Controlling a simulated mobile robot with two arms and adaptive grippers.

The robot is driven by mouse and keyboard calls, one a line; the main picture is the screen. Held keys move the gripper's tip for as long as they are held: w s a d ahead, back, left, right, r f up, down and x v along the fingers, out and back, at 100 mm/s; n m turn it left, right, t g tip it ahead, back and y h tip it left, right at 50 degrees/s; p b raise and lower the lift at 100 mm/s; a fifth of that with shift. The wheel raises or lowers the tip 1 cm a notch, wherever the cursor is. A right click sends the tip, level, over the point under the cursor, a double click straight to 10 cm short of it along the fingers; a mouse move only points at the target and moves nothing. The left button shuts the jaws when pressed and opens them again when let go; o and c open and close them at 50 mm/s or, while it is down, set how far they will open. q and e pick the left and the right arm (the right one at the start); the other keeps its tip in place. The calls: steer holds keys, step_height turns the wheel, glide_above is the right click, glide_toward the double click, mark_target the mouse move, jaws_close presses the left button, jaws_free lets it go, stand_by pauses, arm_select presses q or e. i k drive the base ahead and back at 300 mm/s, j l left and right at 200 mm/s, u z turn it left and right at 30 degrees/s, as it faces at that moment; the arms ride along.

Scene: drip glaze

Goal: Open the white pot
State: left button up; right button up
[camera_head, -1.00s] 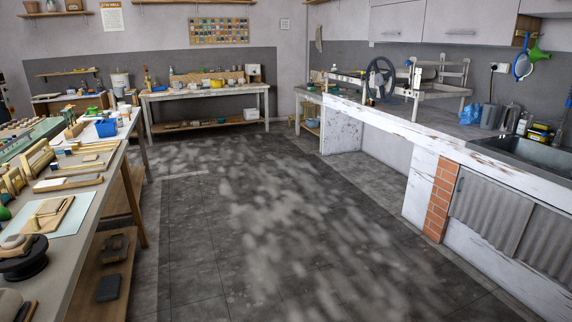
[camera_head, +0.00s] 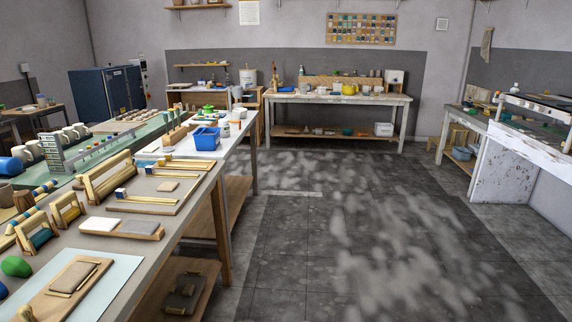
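I cannot tell for sure which thing is the white pot. A whitish bucket-like container (camera_head: 248,77) stands at the back, left of the far table. A small white vessel (camera_head: 238,113) stands on the left worktable beside a blue bin. A white box-like container (camera_head: 383,129) sits on the lower shelf of the far table. All are too small to show a lid clearly. Neither of my grippers is in view.
A long worktable (camera_head: 190,213) with wooden tools and a blue bin (camera_head: 206,138) runs along the left. The far table (camera_head: 338,98) holds a yellow pot (camera_head: 349,89) and several small items. A white counter (camera_head: 524,147) is at right. The floor (camera_head: 340,235) between is clear.

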mark_target(224, 131)
steer(key=i, duration=2.4)
